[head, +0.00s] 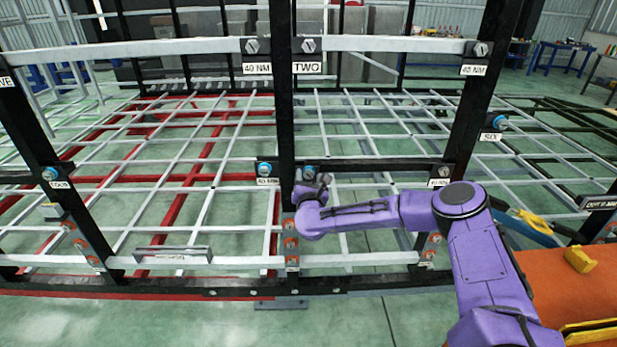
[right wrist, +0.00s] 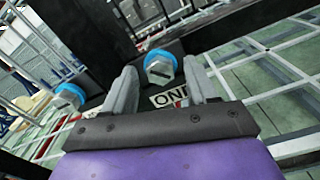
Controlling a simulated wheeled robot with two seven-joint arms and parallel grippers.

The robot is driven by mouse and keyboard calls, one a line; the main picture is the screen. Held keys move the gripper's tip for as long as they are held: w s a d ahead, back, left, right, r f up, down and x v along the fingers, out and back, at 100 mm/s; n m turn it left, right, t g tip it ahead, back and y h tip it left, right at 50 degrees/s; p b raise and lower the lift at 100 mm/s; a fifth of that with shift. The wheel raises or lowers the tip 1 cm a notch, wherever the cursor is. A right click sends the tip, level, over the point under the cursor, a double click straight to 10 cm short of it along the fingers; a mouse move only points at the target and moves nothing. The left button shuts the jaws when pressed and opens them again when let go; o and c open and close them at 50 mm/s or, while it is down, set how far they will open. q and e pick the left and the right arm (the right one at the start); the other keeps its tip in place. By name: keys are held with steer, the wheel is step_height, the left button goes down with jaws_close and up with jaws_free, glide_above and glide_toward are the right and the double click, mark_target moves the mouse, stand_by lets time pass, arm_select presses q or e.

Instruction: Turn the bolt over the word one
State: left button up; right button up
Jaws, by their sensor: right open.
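The bolt over the word ONE (right wrist: 160,67) shows in the right wrist view as a grey hex head with a dark slot and a blue collar. Part of its white ONE label (right wrist: 170,97) shows below it. My right gripper (right wrist: 161,80) is open, with one finger on each side of the bolt in this picture. Contact cannot be told. In the head view the blue collar of this bolt (head: 309,173) shows just behind my right gripper (head: 321,184), at the central black post. The label is hidden there by my arm. My left gripper is out of view.
A second blue-collared bolt (head: 265,168) sits just left over a 40 NM label. The TWO label (head: 306,68) and its bolt are higher on the post (head: 283,120). Black uprights and white bars surround my arm. An orange surface (head: 575,285) lies at lower right.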

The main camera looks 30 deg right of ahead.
steer(key=c, duration=1.1)
steer(key=shift+o, duration=0.2)
steer(key=shift+f, duration=0.1)
